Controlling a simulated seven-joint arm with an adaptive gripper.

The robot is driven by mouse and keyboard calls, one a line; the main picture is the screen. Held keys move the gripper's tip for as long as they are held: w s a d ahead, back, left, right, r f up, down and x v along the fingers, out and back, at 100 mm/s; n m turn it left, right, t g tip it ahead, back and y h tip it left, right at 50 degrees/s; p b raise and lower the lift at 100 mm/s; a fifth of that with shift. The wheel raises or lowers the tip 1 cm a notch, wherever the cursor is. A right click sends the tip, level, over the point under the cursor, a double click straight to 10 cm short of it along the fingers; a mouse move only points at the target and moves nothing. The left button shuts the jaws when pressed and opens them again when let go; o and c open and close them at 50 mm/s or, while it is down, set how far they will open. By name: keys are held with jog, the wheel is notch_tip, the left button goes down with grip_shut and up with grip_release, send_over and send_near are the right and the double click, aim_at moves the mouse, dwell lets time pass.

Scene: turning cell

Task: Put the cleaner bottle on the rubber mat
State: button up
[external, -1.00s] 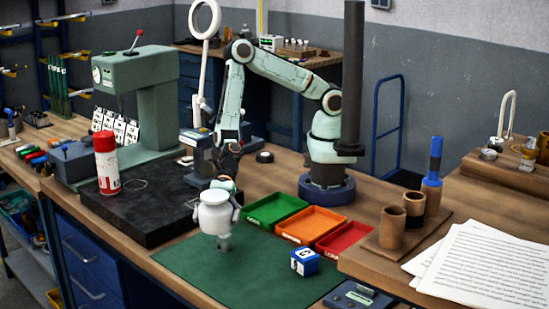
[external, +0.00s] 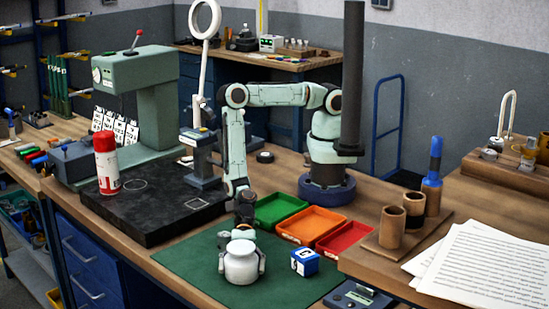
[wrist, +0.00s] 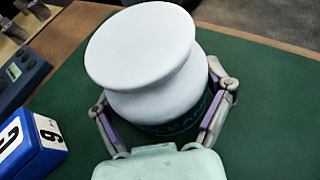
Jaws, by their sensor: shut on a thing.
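A white, round jar-like container (external: 241,265) is in my gripper (external: 242,258). In the wrist view my gripper (wrist: 165,125) has a finger on each side of the white container (wrist: 145,55), which has a wide pale top and a dark patterned band low down. The container is upright over the green mat (external: 190,267); I cannot tell whether its base touches it. I cannot tell from its label whether it is the cleaner bottle. A red-and-white bottle (external: 106,165) stands apart on the black slab (external: 150,222) at the left.
A blue-and-white block (external: 304,262) sits on the mat, right of the container. Green (external: 278,210), orange (external: 312,226) and red (external: 345,238) trays stand behind it. A dark blue device (external: 358,296) lies at the front right. The mat's left part is clear.

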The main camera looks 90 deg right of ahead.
jog(key=o, duration=1.1)
jog(key=shift+f, duration=0.1)
